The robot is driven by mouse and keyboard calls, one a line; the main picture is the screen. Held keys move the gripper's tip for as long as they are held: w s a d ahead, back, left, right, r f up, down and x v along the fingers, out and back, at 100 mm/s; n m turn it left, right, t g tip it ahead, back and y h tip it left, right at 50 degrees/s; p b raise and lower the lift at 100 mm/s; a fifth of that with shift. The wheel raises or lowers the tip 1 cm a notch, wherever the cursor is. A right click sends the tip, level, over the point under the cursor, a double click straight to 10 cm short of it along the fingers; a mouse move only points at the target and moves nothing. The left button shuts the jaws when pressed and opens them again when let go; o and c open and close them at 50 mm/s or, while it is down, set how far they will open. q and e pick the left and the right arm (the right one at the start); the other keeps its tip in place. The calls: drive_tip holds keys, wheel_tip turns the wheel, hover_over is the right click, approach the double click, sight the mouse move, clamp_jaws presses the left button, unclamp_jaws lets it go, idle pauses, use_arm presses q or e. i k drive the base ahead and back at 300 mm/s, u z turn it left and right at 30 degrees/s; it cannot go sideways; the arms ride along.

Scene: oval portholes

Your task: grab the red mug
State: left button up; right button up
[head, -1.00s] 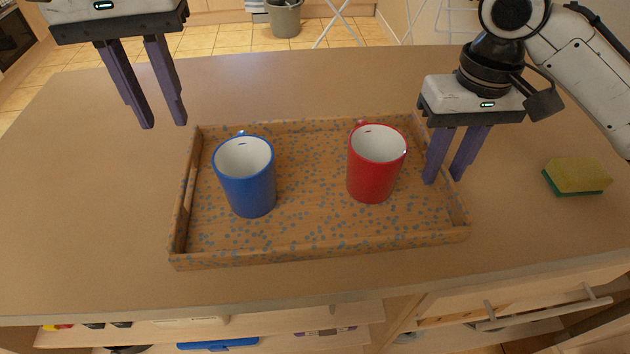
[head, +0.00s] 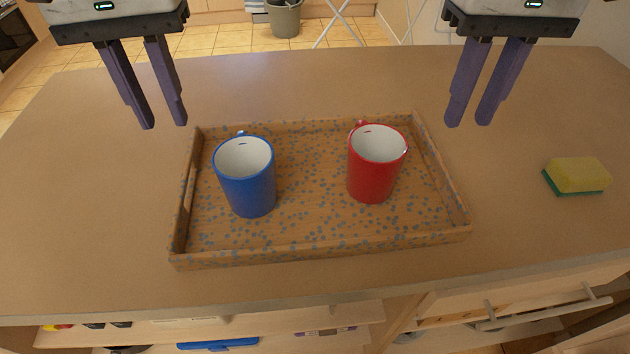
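The red mug (head: 372,178) stands upright in the right half of a speckled wooden tray (head: 310,247). Its white inside faces up, and a bit of its handle shows at the far left of its rim. My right gripper (head: 468,124) is open and empty, above and behind the tray's far right corner, apart from the mug. My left gripper (head: 166,126) is open and empty, above and behind the tray's far left corner.
A blue mug (head: 248,192) stands upright in the tray's left half, with clear tray between the mugs. A yellow and green sponge (head: 577,175) lies on the counter (head: 90,200) to the right. The rest of the counter is clear.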

sight(377, 152)
drive_tip(key=k, duration=1)
